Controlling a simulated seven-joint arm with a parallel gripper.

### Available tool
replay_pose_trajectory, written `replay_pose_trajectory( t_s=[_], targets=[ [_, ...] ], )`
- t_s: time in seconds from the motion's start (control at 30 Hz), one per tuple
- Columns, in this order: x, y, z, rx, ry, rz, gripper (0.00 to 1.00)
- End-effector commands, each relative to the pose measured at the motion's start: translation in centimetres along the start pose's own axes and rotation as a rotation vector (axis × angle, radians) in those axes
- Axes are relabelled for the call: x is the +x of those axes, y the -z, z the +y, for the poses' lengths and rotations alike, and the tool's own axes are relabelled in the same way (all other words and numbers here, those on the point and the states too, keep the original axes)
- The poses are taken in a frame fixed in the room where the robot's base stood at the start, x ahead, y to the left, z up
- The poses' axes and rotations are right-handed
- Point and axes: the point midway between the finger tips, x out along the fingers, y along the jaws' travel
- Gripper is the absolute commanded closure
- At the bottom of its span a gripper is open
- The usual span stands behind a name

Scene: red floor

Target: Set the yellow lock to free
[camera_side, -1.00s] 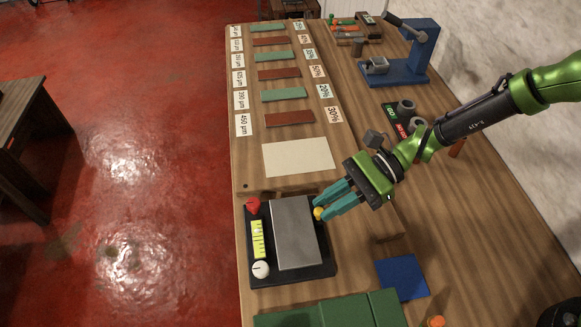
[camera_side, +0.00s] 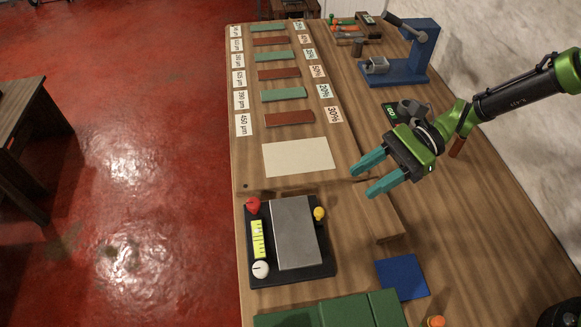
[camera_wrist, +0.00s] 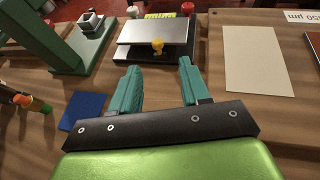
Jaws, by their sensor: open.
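The yellow lock (camera_side: 319,213) is a small yellow knob on the right edge of a black device (camera_side: 290,279) with a grey metal plate (camera_side: 294,232). In the wrist view the yellow lock (camera_wrist: 157,46) stands at the near edge of the plate, beyond my fingertips. My gripper (camera_side: 364,176) is open and empty, up and to the right of the lock in the side view, clear of it. In the wrist view my gripper's teal fingers (camera_wrist: 159,66) are spread apart with nothing between them.
A red knob (camera_side: 253,205), a white knob (camera_side: 260,269) and a yellow-green scale (camera_side: 258,239) sit on the device's left side. A cream sheet (camera_side: 298,157) lies behind it.

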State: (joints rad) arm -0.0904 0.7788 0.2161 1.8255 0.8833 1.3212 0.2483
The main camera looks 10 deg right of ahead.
Motion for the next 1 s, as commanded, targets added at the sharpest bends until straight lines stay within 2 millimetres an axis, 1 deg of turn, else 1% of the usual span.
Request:
replay_pose_trajectory(
  t_s=[0.03, 0.2, 0.3, 0.4, 0.57, 0.87, 0.93, 1.0],
  targets=[
    [-1.5, 0.0, -0.1, -0.001, 0.006, 0.0, 0.54],
    [-5.1, 0.0, -0.1, 0.0, 0.005, 0.001, 0.54],
    [-6.6, 0.0, -0.1, 0.0, 0.003, 0.0, 0.54],
    [-7.6, 0.0, -0.1, 0.0, 0.002, 0.0, 0.54],
    [-8.2, 0.0, -0.1, -0.001, 0.002, 0.0, 0.54],
    [-8.2, 0.1, -0.1, -0.008, 0.002, 0.004, 0.54],
    [-8.1, 0.8, 0.2, -0.034, -0.008, 0.033, 0.54],
    [-8.0, 2.0, 1.4, -0.065, -0.036, 0.085, 0.54]
  ],
)
